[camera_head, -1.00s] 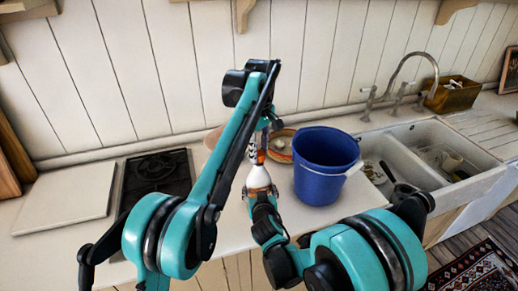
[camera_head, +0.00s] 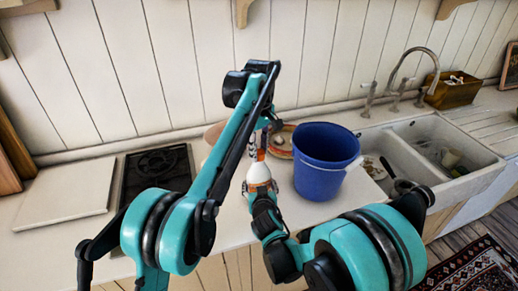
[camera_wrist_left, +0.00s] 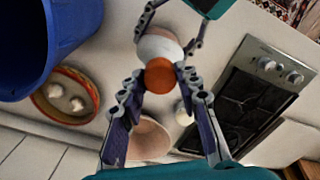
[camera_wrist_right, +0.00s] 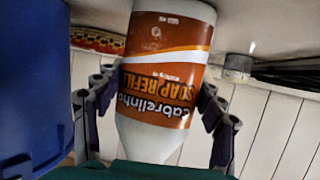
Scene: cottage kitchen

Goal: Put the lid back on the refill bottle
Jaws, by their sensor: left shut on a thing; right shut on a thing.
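The refill bottle (camera_head: 258,172) is white with an orange label and stands roughly upright on the counter side of the bucket. My right gripper (camera_head: 259,190) is shut around its body; the label reads "SOAP REFILL" in the right wrist view (camera_wrist_right: 160,90), where fingers flank it. My left gripper (camera_wrist_left: 158,82) is shut on the orange lid (camera_wrist_left: 160,74), which it holds over the bottle's white top (camera_wrist_left: 158,47). In the head view the lid (camera_head: 262,154) shows just above the bottle's neck. I cannot tell whether lid and neck touch.
A blue bucket (camera_head: 325,165) stands close to the right of the bottle. Behind are a rimmed dish (camera_head: 280,147) and a pinkish bowl (camera_head: 213,132). A black hob (camera_head: 155,172) and white board (camera_head: 65,195) lie left; a double sink (camera_head: 455,175) is right.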

